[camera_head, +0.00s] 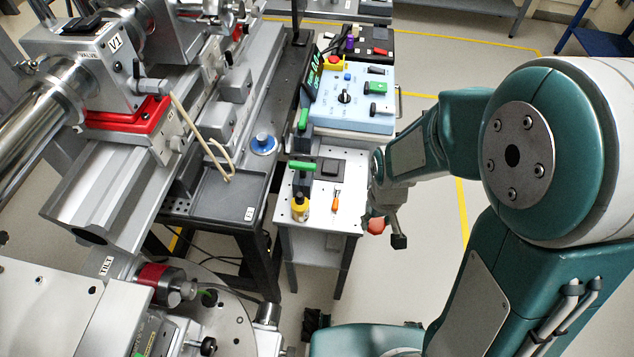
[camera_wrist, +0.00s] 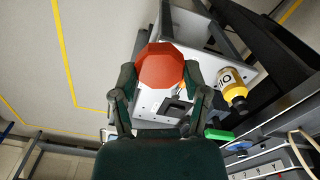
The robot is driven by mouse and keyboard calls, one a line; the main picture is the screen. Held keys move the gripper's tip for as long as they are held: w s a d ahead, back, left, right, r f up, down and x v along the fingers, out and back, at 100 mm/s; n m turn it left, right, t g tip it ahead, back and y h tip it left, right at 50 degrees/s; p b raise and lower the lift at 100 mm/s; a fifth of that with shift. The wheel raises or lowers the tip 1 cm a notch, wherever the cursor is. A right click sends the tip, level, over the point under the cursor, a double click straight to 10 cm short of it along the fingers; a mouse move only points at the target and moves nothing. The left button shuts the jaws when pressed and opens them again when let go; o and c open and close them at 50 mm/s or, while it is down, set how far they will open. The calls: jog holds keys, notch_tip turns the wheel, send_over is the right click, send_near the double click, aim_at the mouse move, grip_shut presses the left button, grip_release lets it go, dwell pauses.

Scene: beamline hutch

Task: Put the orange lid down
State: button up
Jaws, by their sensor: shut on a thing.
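The orange lid (camera_wrist: 160,68) is an eight-sided red-orange piece, seen close up in the wrist view. My gripper (camera_wrist: 158,82) is shut on it, with one finger at each side. In the head view the lid (camera_head: 376,226) shows small under my gripper (camera_head: 388,230), just beyond the right edge of the small white table (camera_head: 322,217). It appears apart from the table. The far side of the lid is hidden. My own arm fills the right of the head view.
A blue control box (camera_head: 350,100) is behind. Beamline equipment fills the left; open floor lies right.

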jog(key=s+d+n, duration=0.1)
jog(key=s, duration=0.4)
send_over(353, 220)
jog(key=f, duration=0.8)
jog(key=shift+s+d+f, duration=0.2)
jog(key=shift+s+f, duration=0.1)
jog(key=shift+s, duration=0.05)
jog(key=shift+w+a+f, duration=0.2)
jog(key=shift+a+f, duration=0.05)
jog(key=f, duration=0.3)
jog(key=shift+w+a+f, duration=0.15)
jog(key=shift+w+a, duration=0.05)
jog(key=shift+a, duration=0.1)
jog(key=shift+d+f, duration=0.1)
jog(key=shift+f, duration=0.05)
jog(key=shift+d, duration=0.2)
